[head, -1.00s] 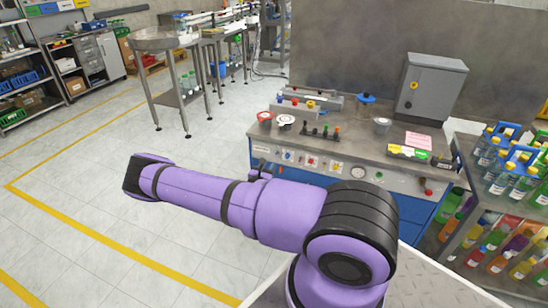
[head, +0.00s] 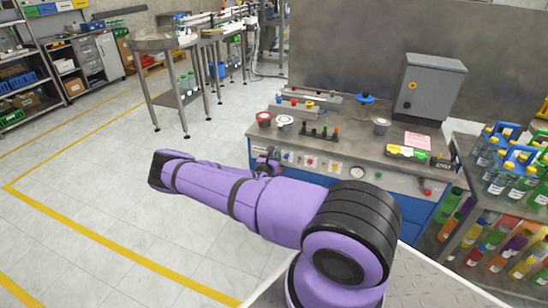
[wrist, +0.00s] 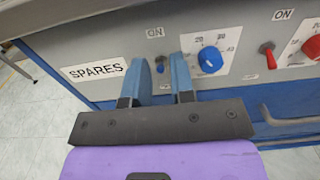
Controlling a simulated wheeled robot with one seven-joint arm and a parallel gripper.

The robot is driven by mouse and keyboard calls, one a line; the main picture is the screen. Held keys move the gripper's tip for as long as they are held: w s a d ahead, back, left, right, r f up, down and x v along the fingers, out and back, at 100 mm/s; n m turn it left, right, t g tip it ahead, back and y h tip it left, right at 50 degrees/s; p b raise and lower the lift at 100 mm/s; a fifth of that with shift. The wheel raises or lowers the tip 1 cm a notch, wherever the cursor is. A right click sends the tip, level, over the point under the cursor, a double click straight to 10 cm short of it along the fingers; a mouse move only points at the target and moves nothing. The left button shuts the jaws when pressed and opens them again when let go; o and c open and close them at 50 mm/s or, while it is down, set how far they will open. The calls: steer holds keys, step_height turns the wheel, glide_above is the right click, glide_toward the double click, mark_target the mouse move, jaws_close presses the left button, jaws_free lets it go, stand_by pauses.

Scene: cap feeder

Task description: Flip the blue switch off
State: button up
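The wrist view shows the front panel (wrist: 110,50) of the bench. A small switch (wrist: 160,62) sits under the left "ON" label, between my fingertips; its lever is small and its colour and position are hard to tell. A blue dial (wrist: 210,60) is just right of my right finger. My gripper (wrist: 159,66) is open, with one finger either side of the switch and nothing held. I cannot tell if a finger touches it. In the head view my gripper (head: 266,163) is at the panel's left end, partly hidden by my arm.
A red switch (wrist: 268,54) and a red dial (wrist: 313,47) are further right on the panel. A "SPARES" label (wrist: 94,70) is to the left. On the bench top (head: 345,146) stand a grey cabinet (head: 429,88) and small parts. A bottle rack (head: 500,190) is at right. Floor at left is clear.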

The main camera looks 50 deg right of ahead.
jaws_close()
steer(key=shift+f+t+h, duration=0.35)
steer(key=shift+t+h, duration=0.1)
steer(key=shift+h, duration=0.6)
steer(key=shift+f+t+h, duration=0.35)
steer(key=shift+t+h, duration=0.05)
steer(key=shift+h, duration=0.6)
steer(key=shift+f+t+h, duration=0.35)
steer(key=shift+t+h, duration=0.1)
steer(key=shift+h, duration=0.9)
steer(key=shift+o, duration=1.5)
jaws_free()
